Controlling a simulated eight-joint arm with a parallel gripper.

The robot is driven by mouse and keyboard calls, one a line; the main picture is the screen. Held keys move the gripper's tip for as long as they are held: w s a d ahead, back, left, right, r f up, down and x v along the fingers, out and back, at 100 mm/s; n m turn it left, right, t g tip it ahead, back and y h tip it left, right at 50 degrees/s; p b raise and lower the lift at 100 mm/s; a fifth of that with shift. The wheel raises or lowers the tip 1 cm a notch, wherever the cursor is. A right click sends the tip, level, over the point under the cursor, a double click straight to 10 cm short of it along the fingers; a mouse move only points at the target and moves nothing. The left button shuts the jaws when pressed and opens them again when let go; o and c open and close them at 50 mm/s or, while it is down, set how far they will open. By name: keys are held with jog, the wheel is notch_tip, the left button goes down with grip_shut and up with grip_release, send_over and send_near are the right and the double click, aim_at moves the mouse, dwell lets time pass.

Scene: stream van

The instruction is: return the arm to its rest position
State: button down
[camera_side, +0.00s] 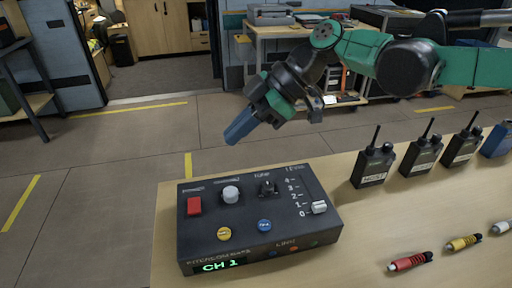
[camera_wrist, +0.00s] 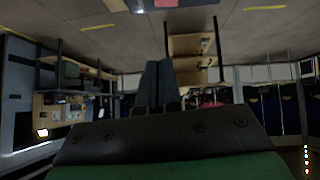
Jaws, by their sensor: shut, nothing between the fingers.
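My gripper (camera_side: 236,130) shows in the side view above and behind the black control box, tilted down to the left. Its blue fingers are together and hold nothing. In the wrist view the closed fingers (camera_wrist: 157,84) point out into the room, with no object between them. The green and black arm reaches in from the right edge of the side view. The gripper is apart from the box and from the table.
The control box (camera_side: 258,262) with knobs, buttons and a slider sits on the wooden table (camera_side: 355,225). Several radios (camera_side: 373,166) stand in a row at the right. Red (camera_side: 410,262) and yellow (camera_side: 462,243) plugs lie in front. Floor behind the table is open.

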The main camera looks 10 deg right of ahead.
jog(key=s+d+f+m+t+h, duration=0.2)
jog(key=d+m, duration=0.7)
jog(key=d, duration=0.5)
jog(key=s+d+f+m+t+h, duration=0.2)
jog(key=s+d+m+t+h, duration=0.2)
jog(key=d, duration=1)
jog(key=s+m+h, duration=0.3)
jog(key=s+m, duration=0.2)
jog(key=shift+t, duration=0.3)
jog(key=shift+s, duration=0.1)
